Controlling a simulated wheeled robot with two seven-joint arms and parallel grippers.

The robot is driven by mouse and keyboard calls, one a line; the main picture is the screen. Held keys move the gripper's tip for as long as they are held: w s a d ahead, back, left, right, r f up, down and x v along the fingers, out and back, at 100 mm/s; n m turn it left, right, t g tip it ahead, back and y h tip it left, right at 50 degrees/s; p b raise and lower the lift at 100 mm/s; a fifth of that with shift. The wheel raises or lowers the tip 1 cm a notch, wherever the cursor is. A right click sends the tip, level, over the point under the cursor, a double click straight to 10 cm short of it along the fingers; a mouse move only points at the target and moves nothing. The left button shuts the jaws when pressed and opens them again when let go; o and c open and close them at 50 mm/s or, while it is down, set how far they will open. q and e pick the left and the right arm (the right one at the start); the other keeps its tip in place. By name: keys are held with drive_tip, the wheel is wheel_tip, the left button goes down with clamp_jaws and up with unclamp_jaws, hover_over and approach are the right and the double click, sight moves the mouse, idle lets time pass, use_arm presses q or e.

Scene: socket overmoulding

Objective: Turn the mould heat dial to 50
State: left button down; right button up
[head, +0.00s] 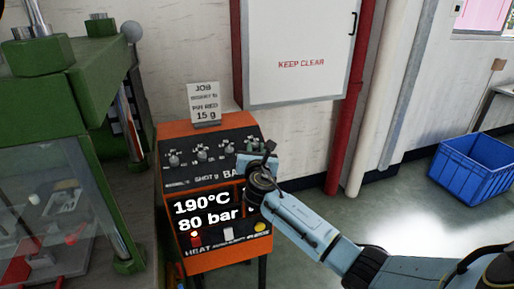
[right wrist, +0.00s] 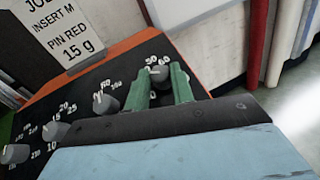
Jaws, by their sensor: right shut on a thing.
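The orange machine's sloped dark panel (head: 200,168) carries a row of grey dials. My right gripper (head: 252,158) is at the right end of this row and hides the last dial in the head view. In the right wrist view my green fingers (right wrist: 163,88) are shut on that end dial (right wrist: 158,76), one on each side. Marks 50 and 60 show just above it and a 0 below. Its white pointer line is partly seen and appears to face up towards the 50 and 60 marks; I cannot tell its exact setting. My left gripper is out of view.
Other dials (right wrist: 105,100) stand to the left. The display (head: 205,212) reads 190°C and 80 bar, its right part hidden by my arm. Red (head: 195,240), white (head: 228,233) and yellow (head: 260,227) buttons sit below. A job card (head: 203,103) stands on top; a green press (head: 65,95) is left.

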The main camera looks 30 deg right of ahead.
drive_tip(key=m+g+h, duration=0.1)
drive_tip(key=m+h, duration=0.1)
drive_tip(key=m+g, duration=0.1)
drive_tip(key=shift+w+a+r+m+g+h, duration=0.1)
drive_tip(key=shift+w+a+m+g+h, duration=0.2)
drive_tip(key=shift+m+h, duration=0.1)
drive_tip(key=shift+a+m+g+h, duration=0.1)
drive_tip(key=shift+m+g+h, duration=0.5)
drive_tip(key=shift+m+g, duration=0.45)
drive_tip(key=shift+w+a+m+g+h, duration=0.15)
drive_tip(key=shift+m+g+h, duration=0.35)
drive_tip(key=shift+m+g, duration=0.5)
drive_tip(key=shift+w+m+g+h+b, duration=0.15)
drive_tip(key=shift+m+g+h+b, duration=0.25)
drive_tip(key=shift+m+g, duration=0.65)
drive_tip(key=shift+w+r+m+g+b, duration=0.1)
drive_tip(key=shift+m+g+b, duration=0.4)
drive_tip(key=shift+m, duration=0.2)
drive_tip(key=shift+m+g+b, duration=0.3)
drive_tip(key=shift+m+g, duration=0.1)
drive_tip(key=shift+g, duration=0.2)
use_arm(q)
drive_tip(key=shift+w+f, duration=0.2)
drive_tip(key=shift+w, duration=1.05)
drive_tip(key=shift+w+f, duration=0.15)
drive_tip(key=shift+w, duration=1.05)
use_arm(e)
drive_tip(key=shift+m+g, duration=0.4)
drive_tip(key=shift+m, duration=0.1)
drive_tip(key=shift+r, duration=0.1)
